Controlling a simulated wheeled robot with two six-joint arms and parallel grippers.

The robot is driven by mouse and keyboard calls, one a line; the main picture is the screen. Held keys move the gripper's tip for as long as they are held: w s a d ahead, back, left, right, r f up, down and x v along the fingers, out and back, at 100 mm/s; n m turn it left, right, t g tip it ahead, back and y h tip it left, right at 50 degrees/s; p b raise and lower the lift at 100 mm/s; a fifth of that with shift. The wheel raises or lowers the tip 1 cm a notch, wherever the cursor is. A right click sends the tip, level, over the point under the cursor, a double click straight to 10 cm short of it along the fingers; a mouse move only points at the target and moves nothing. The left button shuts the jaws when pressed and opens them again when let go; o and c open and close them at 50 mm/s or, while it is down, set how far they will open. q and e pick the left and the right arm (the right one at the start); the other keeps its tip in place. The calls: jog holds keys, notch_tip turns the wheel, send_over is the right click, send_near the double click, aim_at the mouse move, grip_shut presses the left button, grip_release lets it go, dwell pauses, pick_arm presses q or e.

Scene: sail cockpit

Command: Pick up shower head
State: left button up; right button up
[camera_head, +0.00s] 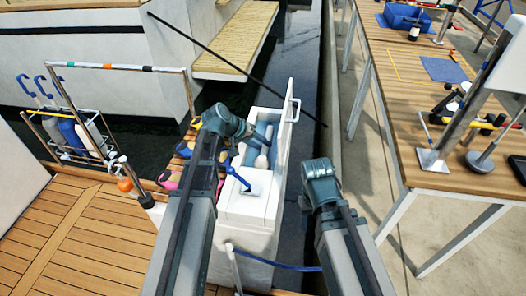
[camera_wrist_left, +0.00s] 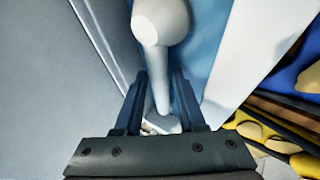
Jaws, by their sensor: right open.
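The white shower head (camera_head: 262,161) lies in the blue-lined recess of an open white locker (camera_head: 250,208). In the left wrist view its round head (camera_wrist_left: 160,18) is at the top, and its handle runs down between my fingers. My left gripper (camera_head: 247,134) reaches into the locker; its fingers (camera_wrist_left: 160,95) stand open on either side of the handle, with narrow gaps visible. The handle's lower end is partly hidden by the gripper. My right gripper (camera_head: 319,170) is open and empty, right of the locker; its fingertips are hard to see.
The raised locker lid (camera_head: 289,118) stands close to the right of the recess. A blue lever (camera_head: 236,176) sits on the locker's near top. A wooden table (camera_head: 440,170) with tools is at the right. A bottle rack (camera_head: 75,135) stands at the left.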

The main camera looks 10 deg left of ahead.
pick_arm(q)
grip_shut()
jog(key=shift+r, duration=0.15)
pick_arm(e)
jog(key=shift+r, duration=0.15)
pick_arm(q)
notch_tip(320, 180, up, 10)
jog(key=p, duration=1)
pick_arm(e)
notch_tip(320, 180, up, 10)
